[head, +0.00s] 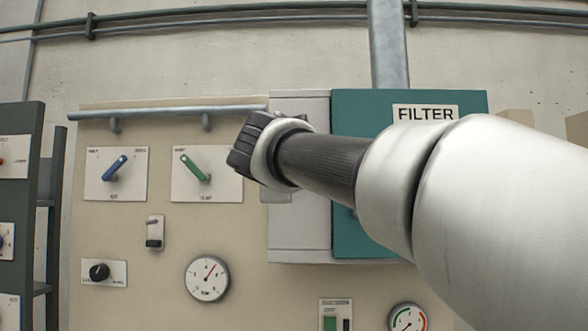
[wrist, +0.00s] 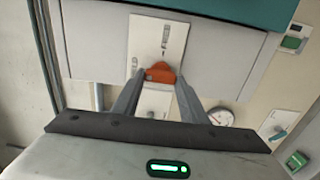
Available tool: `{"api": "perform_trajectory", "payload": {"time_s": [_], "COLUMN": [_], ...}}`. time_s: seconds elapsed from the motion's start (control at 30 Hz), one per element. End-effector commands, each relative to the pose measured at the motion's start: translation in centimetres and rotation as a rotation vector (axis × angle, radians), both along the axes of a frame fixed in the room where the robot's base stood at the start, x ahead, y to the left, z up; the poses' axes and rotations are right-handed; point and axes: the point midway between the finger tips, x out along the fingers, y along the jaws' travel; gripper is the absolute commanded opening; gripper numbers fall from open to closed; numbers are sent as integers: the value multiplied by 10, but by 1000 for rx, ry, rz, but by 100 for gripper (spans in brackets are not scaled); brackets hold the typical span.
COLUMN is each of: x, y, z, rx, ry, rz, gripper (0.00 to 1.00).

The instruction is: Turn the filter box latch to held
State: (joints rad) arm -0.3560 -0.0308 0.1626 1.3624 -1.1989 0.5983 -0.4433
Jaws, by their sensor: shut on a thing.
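The filter box (head: 360,235) has a teal front with a FILTER label and a light grey side; my arm covers much of it in the head view. In the wrist view the orange latch (wrist: 160,72) sits on a white plate (wrist: 157,42) on the box's grey surface (wrist: 105,40). In the head view the latch and my fingertips are hidden behind my arm.
Left of the box, a beige panel (head: 130,230) carries a blue lever (head: 115,167), a green lever (head: 194,167), a black knob (head: 99,271) and a gauge (head: 207,278). A grey rail (head: 165,112) runs above the levers. A pipe (head: 388,45) rises behind the box.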

Motion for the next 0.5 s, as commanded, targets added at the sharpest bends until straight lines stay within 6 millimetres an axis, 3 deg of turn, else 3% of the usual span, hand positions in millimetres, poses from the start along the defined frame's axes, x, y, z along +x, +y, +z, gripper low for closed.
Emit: {"api": "perform_trajectory", "payload": {"time_s": [0.37, 0.4, 0.5], "x": [0, 0, 0], "y": [0, 0, 0], "z": [2, 2, 1], "rx": [-10, -10, -9], "ry": [-4, -4, -3], "rz": [0, 0, 0], "gripper": [17, 41, 58]}}
